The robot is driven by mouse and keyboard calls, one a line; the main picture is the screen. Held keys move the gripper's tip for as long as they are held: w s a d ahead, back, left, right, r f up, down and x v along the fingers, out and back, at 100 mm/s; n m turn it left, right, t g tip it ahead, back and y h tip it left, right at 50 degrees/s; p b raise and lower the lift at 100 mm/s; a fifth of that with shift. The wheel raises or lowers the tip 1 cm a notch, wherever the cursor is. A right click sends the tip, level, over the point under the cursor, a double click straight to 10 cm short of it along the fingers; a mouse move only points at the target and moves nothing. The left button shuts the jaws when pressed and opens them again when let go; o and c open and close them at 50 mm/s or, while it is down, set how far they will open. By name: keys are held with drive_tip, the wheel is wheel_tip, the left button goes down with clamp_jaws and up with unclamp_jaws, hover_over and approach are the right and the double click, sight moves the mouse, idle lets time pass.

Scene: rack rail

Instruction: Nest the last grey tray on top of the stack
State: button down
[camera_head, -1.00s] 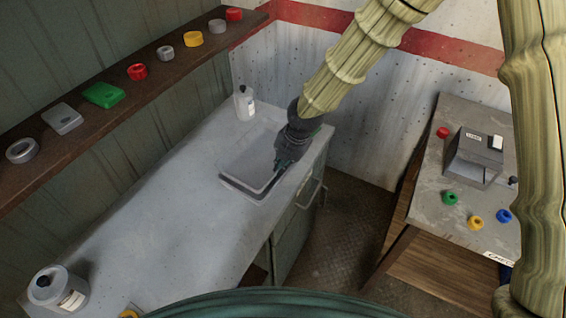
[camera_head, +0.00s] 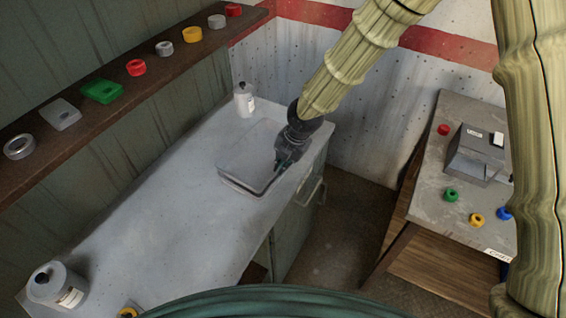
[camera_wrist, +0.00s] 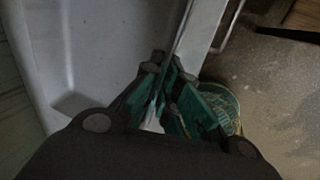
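The grey tray (camera_head: 240,166) is a shallow rectangular tray with raised walls on the grey bench top, near the bench's far right part. Its lower edge shows dark lines, and I cannot tell how many trays are nested there. My gripper (camera_head: 282,166) points down at the tray's right wall. In the wrist view my gripper (camera_wrist: 170,76) has its green fingers on both sides of the thin tray wall, close against it and apparently shut on it. The tray's pale inside (camera_wrist: 95,50) fills the left of that view. The underside is hidden.
A white bottle (camera_head: 244,100) stands just behind the tray, and a wide jar (camera_head: 56,286) at the near left. The bench (camera_head: 160,220) is clear between. A shelf (camera_head: 75,140) with small parts runs along the left wall. A side table (camera_head: 430,195) stands at right.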

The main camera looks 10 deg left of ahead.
drive_tip(key=shift+f, duration=0.4)
drive_tip(key=c, duration=1.6)
unclamp_jaws()
drive_tip(key=shift+o, duration=0.2)
drive_tip(key=shift+c, duration=0.8)
drive_tip(key=shift+r, duration=0.2)
drive_tip(key=p+v, duration=0.5)
drive_tip(key=v, duration=0.1)
drive_tip(key=shift+r, duration=0.3)
drive_tip(key=shift+a+r, duration=0.1)
wheel_tip(320, 180, up, 5)
drive_tip(key=p, duration=0.4)
